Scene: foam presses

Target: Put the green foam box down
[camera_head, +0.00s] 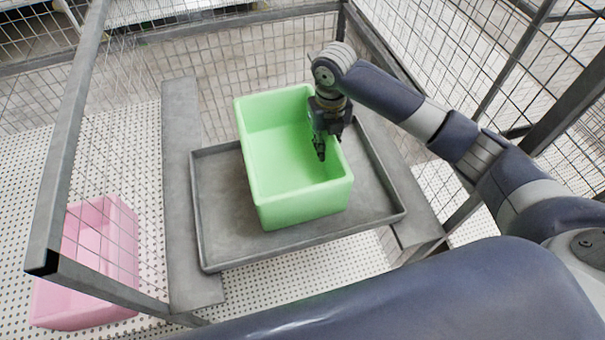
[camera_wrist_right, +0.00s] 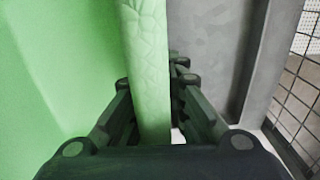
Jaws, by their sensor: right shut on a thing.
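The green foam box (camera_head: 288,160) is an open-topped box over the grey tray (camera_head: 225,259) in the head view. It looks level, but I cannot tell whether its base touches the tray. Its far end reaches over the tray's far rim. My right gripper (camera_head: 321,150) is shut on the box's right wall, pointing down with a finger inside the box. In the right wrist view the box wall (camera_wrist_right: 148,65) runs between the two fingers (camera_wrist_right: 151,108). My left gripper is not in view.
The tray rests on grey bars (camera_head: 181,190) inside a wire mesh cage with grey posts (camera_head: 75,140). A pink foam box (camera_head: 112,230) lies at the lower left beyond the mesh. The tray has bare room left and right of the green box.

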